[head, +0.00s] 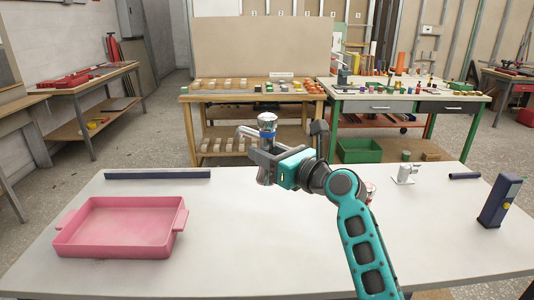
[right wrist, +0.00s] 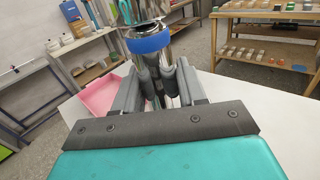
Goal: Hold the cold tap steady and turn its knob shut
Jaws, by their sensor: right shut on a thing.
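The cold tap (head: 267,122) is chrome with a blue band near its top and a spout pointing left. It is held upright above the white table. My right gripper (head: 262,160) is shut on the tap's body, below the blue band. In the right wrist view the tap's blue band (right wrist: 149,43) shows just beyond the fingers of my right gripper (right wrist: 165,85), which clasp the chrome body. My left gripper is not in view.
A pink tray (head: 120,228) stands at the left of the white table (head: 230,255). A dark bar (head: 157,175) lies behind it. A white fixture (head: 404,174), a dark cylinder (head: 465,176) and a dark blue box (head: 500,201) are at the right. The table's middle front is clear.

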